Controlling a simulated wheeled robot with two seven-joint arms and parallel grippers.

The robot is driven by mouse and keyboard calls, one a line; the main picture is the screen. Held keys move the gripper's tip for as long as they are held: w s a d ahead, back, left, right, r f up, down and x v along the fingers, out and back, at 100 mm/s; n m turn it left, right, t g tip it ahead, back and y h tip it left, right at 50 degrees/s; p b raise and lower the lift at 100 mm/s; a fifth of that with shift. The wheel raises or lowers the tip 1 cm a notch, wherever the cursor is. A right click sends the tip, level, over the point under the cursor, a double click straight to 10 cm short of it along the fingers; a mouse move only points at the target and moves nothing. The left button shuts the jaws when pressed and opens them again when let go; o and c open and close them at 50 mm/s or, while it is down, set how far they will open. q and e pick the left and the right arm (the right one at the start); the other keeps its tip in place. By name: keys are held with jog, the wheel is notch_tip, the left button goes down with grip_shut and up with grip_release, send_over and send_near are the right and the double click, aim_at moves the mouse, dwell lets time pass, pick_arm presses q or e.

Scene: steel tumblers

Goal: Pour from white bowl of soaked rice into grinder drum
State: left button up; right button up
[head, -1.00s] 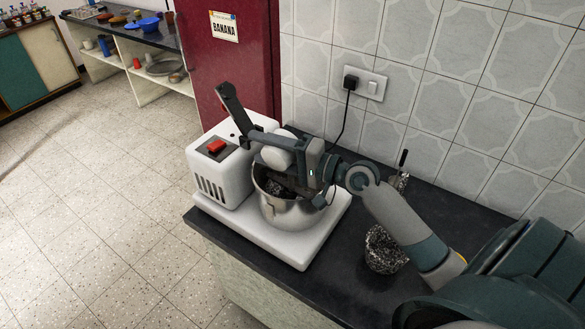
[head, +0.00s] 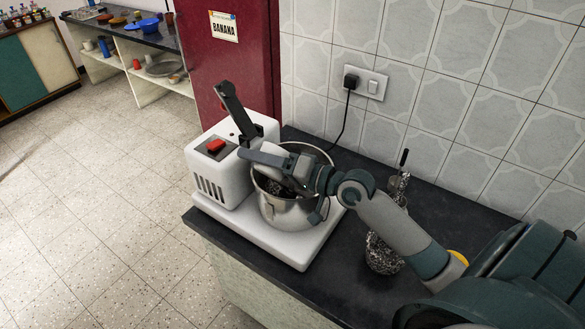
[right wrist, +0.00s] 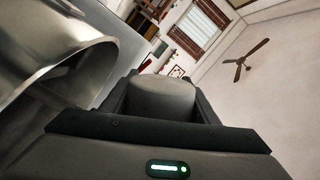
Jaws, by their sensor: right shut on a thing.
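The grinder is a white machine (head: 222,178) with a red switch, standing on the dark counter. Its steel drum (head: 280,213) is open at the top, and the drum's rim shows large at left in the right wrist view (right wrist: 75,70). Dark parts show inside the drum. My left gripper is out of view.
A raised dark arm (head: 236,105) stands on the grinder beside my gripper. A speckled dark vessel (head: 383,255) and a steel tumbler (head: 398,187) with a handle in it are on the counter under my right arm. A tiled wall (head: 440,90) with a socket closes the back.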

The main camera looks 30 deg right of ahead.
jog(key=shift+f+n, duration=0.25)
jog(key=shift+n, duration=0.25)
jog(key=shift+s+a+r+n+p, duration=0.1)
jog(key=shift+r+n+p, duration=0.45)
jog(key=shift+n+p, duration=0.35)
jog(key=shift+a+f+n+h, duration=0.15)
jog(key=shift+f+n+h, duration=0.2)
jog(key=shift+f, duration=0.2)
jog(key=shift+s+a+f+n, duration=0.15)
jog(key=shift+a+f+n, duration=0.05)
jog(key=shift+n, duration=0.25)
jog(key=shift+s+a+f+n+h+p, duration=0.25)
jog(key=shift+a+f+n+p, duration=0.35)
jog(key=shift+n, duration=0.4)
jog(key=shift+s+a+f+n+h+p, duration=0.3)
jog(key=shift+a+f+n+p, duration=0.2)
jog(key=shift+a+n, duration=0.4)
jog(key=shift+s+a+f+n+h+p, duration=0.25)
jog(key=shift+a+f+n+p, duration=0.35)
jog(key=shift+n, duration=0.5)
jog(key=shift+d+f, duration=0.1)
